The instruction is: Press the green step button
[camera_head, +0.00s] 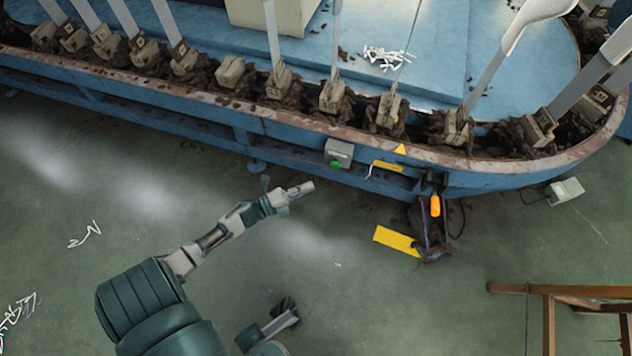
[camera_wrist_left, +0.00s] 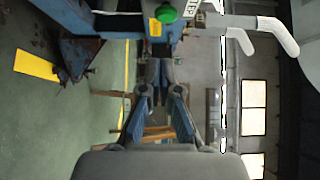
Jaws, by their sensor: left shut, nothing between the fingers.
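The green step button (camera_head: 336,163) sits on the front of a small grey box (camera_head: 340,150) on the blue machine's outer side. It also shows at the top of the left wrist view (camera_wrist_left: 166,14). My left gripper (camera_head: 308,187) is in front of the machine, below and left of the button in the head view, and apart from it. Its fingers are shut and empty; they also show in the left wrist view (camera_wrist_left: 158,72), below the button.
The blue machine (camera_head: 130,92) carries several brown-crusted blocks with upright sock forms. A wooden frame (camera_head: 549,320) stands lower right. Open green floor lies between.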

